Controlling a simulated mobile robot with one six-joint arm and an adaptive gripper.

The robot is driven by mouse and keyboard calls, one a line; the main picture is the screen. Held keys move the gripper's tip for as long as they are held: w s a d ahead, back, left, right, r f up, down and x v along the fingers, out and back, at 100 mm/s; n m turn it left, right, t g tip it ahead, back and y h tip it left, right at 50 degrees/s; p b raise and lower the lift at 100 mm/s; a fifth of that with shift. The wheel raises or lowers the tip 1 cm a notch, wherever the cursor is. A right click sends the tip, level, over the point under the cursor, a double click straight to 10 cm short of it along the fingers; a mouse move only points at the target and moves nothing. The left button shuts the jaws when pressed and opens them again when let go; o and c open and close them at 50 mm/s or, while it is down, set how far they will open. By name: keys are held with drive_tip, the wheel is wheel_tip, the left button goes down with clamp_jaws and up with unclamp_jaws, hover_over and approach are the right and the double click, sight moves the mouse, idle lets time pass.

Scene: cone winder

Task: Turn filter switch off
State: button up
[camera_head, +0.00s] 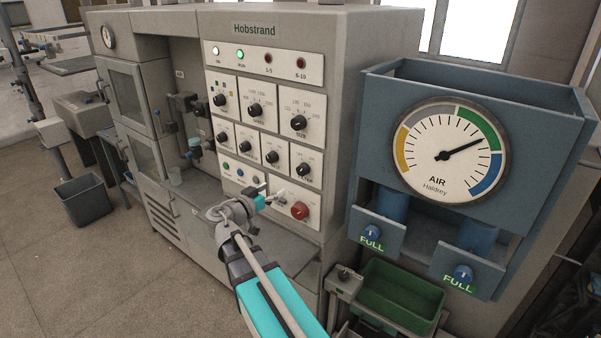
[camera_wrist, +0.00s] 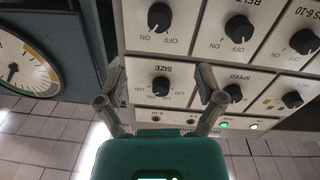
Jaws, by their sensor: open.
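A panel (camera_head: 262,155) of black rotary knobs is on the front of the grey Hobstrand machine. No label reading "filter" is legible. The rightmost lower-row knob (camera_head: 302,170) has an unreadable label in the head view. What appears to be the same knob (camera_wrist: 158,17) is at the top of the upside-down wrist view, with ON and OFF marks and its name cut off; I cannot tell its setting. My gripper (camera_head: 277,195) is in front of the lower panel. In the wrist view my gripper (camera_wrist: 161,80) is open and empty, its fingers either side of the SIZE knob (camera_wrist: 161,86) in the picture.
A red round button (camera_head: 300,211) is low on the panel near my gripper. A blue box with an AIR gauge (camera_head: 451,150) stands to the right. A green bin (camera_head: 400,295) is below it. A ledge (camera_head: 205,225) juts under the panel.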

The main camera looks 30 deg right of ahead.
sight(300, 172)
drive_tip(key=x, duration=1.3)
drive_tip(key=c, duration=1.2)
drive_tip(key=shift+o, duration=0.2)
drive_tip(key=shift+n, duration=0.4)
drive_tip(key=n, duration=1.1)
drive_tip(key=shift+s+t+b, duration=0.1)
drive_tip(key=shift+t+b, duration=0.3)
drive_tip(key=shift+n, duration=0.3)
